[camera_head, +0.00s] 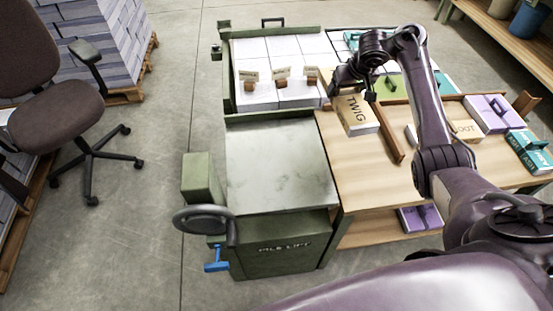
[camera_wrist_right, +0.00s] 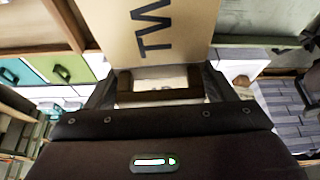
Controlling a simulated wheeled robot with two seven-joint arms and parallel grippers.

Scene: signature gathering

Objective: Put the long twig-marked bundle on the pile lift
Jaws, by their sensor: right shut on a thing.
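The long bundle (camera_head: 359,116) marked TWIG is tan and shows over the left part of the wooden table. My right gripper (camera_head: 352,91) is just above it and shut on its brown handle. In the right wrist view the bundle (camera_wrist_right: 150,25) fills the top middle, with the handle (camera_wrist_right: 160,96) between the fingers. I cannot tell whether its underside touches the table. The pile lift (camera_head: 280,165) is a green machine with a pale, bare top, left of and nearer than the bundle. My left gripper is out of view.
The wooden table (camera_head: 355,165) holds several other marked bundles, including a teal one (camera_head: 532,150) and a purple one (camera_head: 492,112). A wooden divider (camera_head: 392,137) stands near the TWIG bundle. Behind the lift, a green-framed bed (camera_head: 228,90) holds white stacks. A handwheel (camera_head: 203,219) sits at the lift's front left.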

